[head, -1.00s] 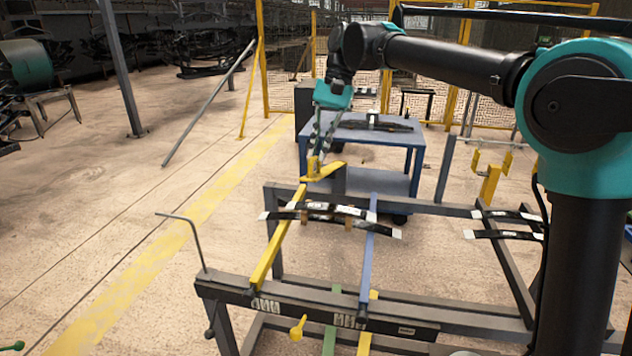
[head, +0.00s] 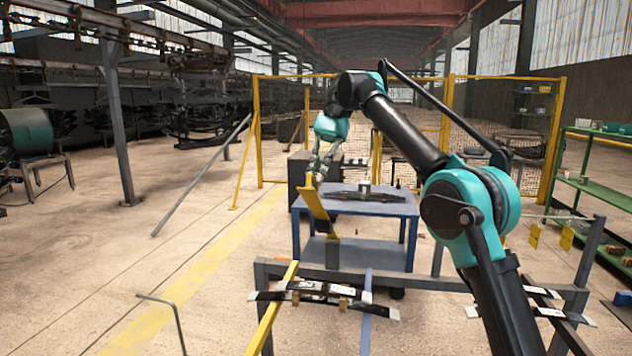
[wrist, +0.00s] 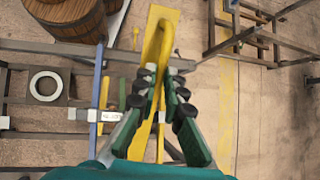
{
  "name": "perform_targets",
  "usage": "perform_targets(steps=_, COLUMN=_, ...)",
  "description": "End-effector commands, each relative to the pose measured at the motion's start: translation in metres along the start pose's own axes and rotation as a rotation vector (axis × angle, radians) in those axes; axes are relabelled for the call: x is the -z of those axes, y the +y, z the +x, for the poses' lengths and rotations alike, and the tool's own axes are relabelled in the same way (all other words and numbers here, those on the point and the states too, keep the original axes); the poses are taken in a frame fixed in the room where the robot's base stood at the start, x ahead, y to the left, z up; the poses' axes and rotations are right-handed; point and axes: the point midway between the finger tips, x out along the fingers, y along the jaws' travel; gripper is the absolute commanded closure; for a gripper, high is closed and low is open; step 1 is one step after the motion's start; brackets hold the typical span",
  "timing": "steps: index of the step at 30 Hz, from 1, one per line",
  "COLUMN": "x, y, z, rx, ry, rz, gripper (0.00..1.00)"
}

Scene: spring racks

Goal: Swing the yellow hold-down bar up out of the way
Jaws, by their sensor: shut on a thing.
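The yellow hold-down bar (head: 318,207) stands tilted steeply up at the far end of the grey rack (head: 268,272), in front of the blue cart. My gripper (head: 318,176) is at the bar's upper end in the head view. In the wrist view, the fingers of my gripper (wrist: 152,76) close together on the yellow bar (wrist: 156,35), which runs up past them. The fingers hide part of the bar. A long yellow rail (head: 270,318) and a blue rail (head: 367,318) run along the rack, with dark leaf springs (head: 320,292) lying across them.
The blue cart (head: 385,206) stands behind the rack with a dark spring on top. A bent grey rod (head: 165,301) rises at front left. Yellow-framed mesh fencing (head: 410,130) is behind. Wooden barrels (wrist: 65,20) show in the wrist view. The left floor is largely clear.

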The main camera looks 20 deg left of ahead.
Motion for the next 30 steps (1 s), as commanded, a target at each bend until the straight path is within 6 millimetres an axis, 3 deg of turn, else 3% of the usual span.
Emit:
perform_targets(steps=18, x=0.0006, y=-0.0011, z=-0.0060, rx=0.001, ry=-0.011, rz=0.004, gripper=1.00)
perform_targets(steps=19, x=0.0006, y=-0.0011, z=-0.0060, rx=0.001, ry=-0.011, rz=0.004, gripper=0.89)
perform_targets(steps=24, x=0.0003, y=-0.0012, z=-0.0059, rx=0.001, ry=-0.012, rz=0.004, gripper=0.69)
perform_targets(steps=30, x=0.0000, y=-0.0013, z=-0.0059, rx=0.001, ry=-0.012, rz=0.003, gripper=0.69)
